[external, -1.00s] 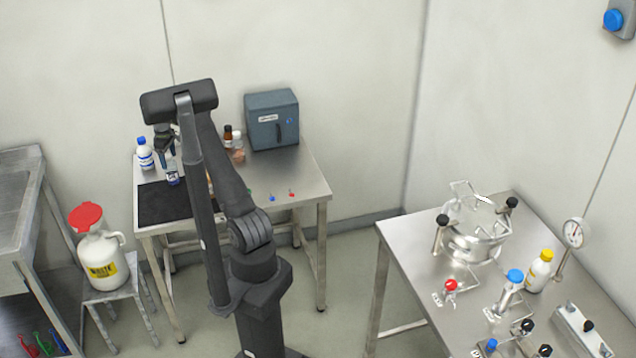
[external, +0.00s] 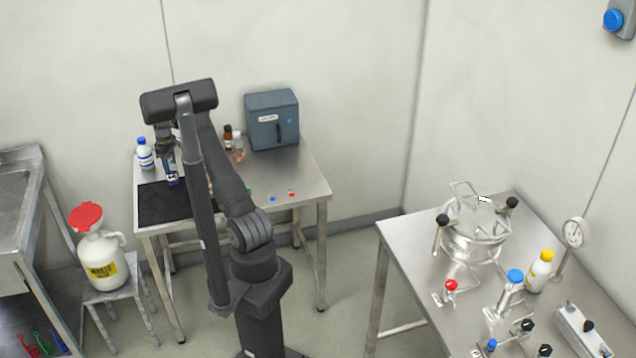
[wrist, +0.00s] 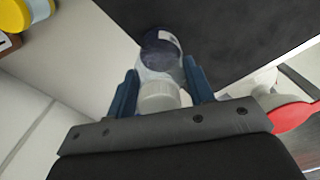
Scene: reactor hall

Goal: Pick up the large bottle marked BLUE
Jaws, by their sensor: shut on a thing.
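My gripper (wrist: 160,88) is shut on a clear bottle with a whitish cap (wrist: 159,97). The bottle's far part has a dark blue band with a small white patch. Any lettering on it is too small to read. In the external view my gripper (external: 171,175) is low over the left part of the back table, by the black mat (external: 165,205). My arm partly hides it, and the held bottle is hard to make out there. I cannot tell whether the bottle touches the table. A white bottle with a blue cap (external: 144,154) stands apart, to its left.
Brown and clear bottles (external: 233,142) and a grey-blue box (external: 272,119) stand at the back right of this table. A yellow-topped thing (wrist: 22,14) is at the wrist view's upper left. The waste jug (external: 101,258) with red funnel is beside the table.

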